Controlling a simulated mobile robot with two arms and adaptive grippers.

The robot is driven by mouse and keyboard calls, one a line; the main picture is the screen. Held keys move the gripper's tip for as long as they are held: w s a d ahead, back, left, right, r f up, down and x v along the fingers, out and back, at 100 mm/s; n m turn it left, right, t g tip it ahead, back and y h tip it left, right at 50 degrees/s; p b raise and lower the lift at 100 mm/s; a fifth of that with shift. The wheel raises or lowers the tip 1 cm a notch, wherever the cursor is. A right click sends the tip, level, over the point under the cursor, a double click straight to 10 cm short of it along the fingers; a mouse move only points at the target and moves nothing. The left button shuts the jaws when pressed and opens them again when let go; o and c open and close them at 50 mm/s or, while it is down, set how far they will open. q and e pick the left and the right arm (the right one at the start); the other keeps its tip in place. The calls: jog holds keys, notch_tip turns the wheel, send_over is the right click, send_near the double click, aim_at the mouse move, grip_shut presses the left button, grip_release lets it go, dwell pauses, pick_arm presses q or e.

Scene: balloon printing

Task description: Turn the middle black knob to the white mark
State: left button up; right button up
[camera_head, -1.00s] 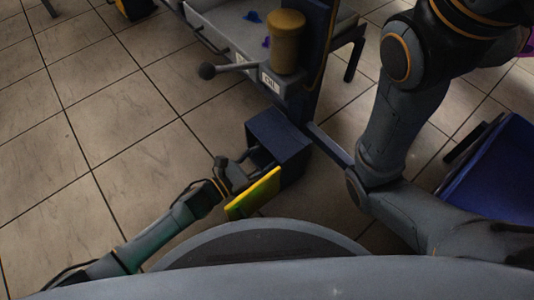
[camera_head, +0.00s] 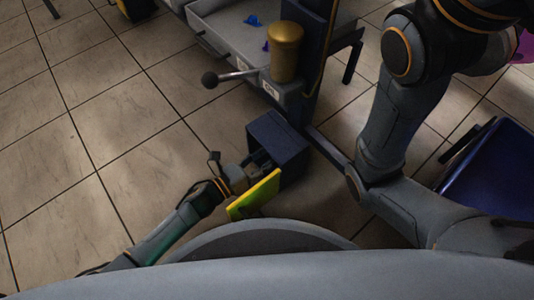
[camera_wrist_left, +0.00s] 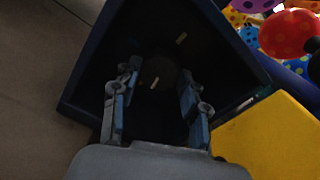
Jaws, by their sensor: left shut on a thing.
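A dark blue box (camera_head: 284,143) stands low in front of me in the head view. In the left wrist view its wall (camera_wrist_left: 84,70) frames a very dark recess. A dark round knob (camera_wrist_left: 160,70) shows faintly inside, with a short white mark (camera_wrist_left: 155,83) and another pale mark (camera_wrist_left: 181,38) above it. My left gripper (camera_wrist_left: 158,98) reaches into the recess with one finger on each side of the knob, shut on it. The exact contact is lost in the dark. My left gripper also shows at the box's opening in the head view (camera_head: 256,168). My right gripper is out of view.
A yellow-green panel (camera_head: 254,194) lies close beside my left gripper. Above the box are a lever with a black ball (camera_head: 210,80) and a brass cylinder (camera_head: 286,50). A blue bin (camera_head: 492,172) stands at right. Tiled floor (camera_head: 100,130) is clear at left.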

pick_arm(q)
jog(key=shift+n, duration=0.4)
jog(key=o, duration=1.1)
jog(key=shift+o, duration=0.2)
jog(key=v, duration=1.2)
